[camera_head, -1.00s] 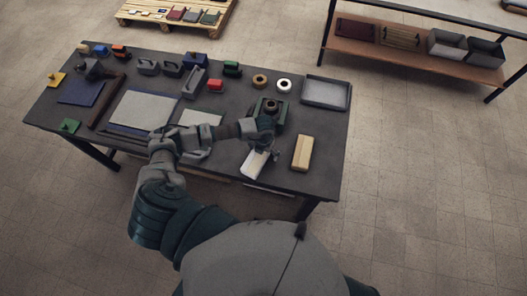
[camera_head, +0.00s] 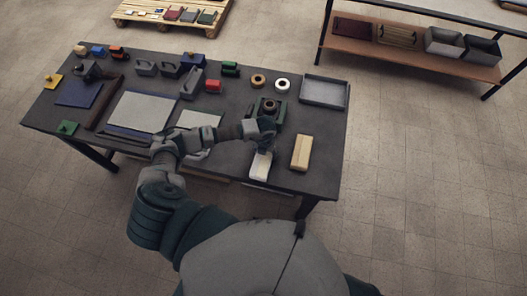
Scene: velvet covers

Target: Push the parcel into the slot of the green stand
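The green stand (camera_head: 281,111) is on the table's right half, with a dark round part on it; its slot cannot be made out. A pale white block (camera_head: 260,167) lies in front of it near the table's front edge. A tan block with a lighter stripe (camera_head: 300,153) lies to its right. I cannot tell for sure which of these two is the parcel. My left gripper (camera_head: 266,145) is between the stand and the white block, at the block's far end. Contact and its finger opening are too small to tell. My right gripper is out of view.
A grey tray (camera_head: 325,92) is at the table's back right. Grey and blue panels (camera_head: 143,111) cover the left middle. The table's front edge is close to the white block.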

